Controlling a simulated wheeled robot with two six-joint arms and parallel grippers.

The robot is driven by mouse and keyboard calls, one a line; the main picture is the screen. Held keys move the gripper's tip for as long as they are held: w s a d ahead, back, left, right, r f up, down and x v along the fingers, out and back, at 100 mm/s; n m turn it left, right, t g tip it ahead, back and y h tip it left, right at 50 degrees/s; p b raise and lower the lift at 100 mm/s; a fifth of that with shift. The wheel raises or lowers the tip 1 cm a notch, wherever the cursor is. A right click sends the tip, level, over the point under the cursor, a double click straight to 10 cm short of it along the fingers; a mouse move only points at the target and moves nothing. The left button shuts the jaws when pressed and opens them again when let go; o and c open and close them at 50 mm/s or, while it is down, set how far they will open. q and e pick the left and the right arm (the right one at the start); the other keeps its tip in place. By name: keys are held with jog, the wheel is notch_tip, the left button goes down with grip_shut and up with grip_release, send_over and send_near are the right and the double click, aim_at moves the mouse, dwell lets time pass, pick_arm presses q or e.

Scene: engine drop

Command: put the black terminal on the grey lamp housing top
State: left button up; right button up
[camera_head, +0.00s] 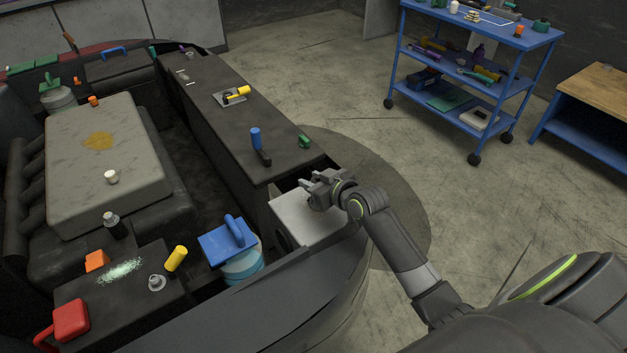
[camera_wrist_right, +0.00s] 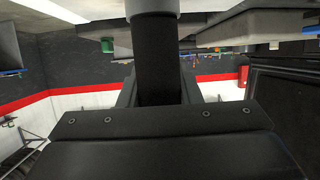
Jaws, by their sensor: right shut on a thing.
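The grey lamp housing (camera_head: 305,222) is a pale block at the front right corner of the engine bay. My right gripper (camera_head: 313,184) is over its top in the head view. In the right wrist view the gripper is shut on the black terminal (camera_wrist_right: 157,62), a dark upright cylinder between the fingers. In the head view the gripper mostly hides the terminal. A pale surface crosses the top of the wrist view at the terminal's end; I cannot tell whether they touch. My left gripper is not in view.
A blue-capped reservoir (camera_head: 228,240) stands left of the housing. A dark ledge (camera_head: 225,130) behind carries a blue-handled part (camera_head: 256,143) and a green piece (camera_head: 305,141). The large grey engine cover (camera_head: 75,180) is at left. A blue trolley (camera_head: 480,35) stands on open floor.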

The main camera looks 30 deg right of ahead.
jog(key=o, duration=0.6)
jog(key=shift+f, duration=0.15)
jog(key=shift+c, duration=0.2)
jog(key=o, duration=0.5)
jog(key=shift+c, duration=0.2)
jog(key=shift+r, duration=0.25)
jog(key=v, duration=1.2)
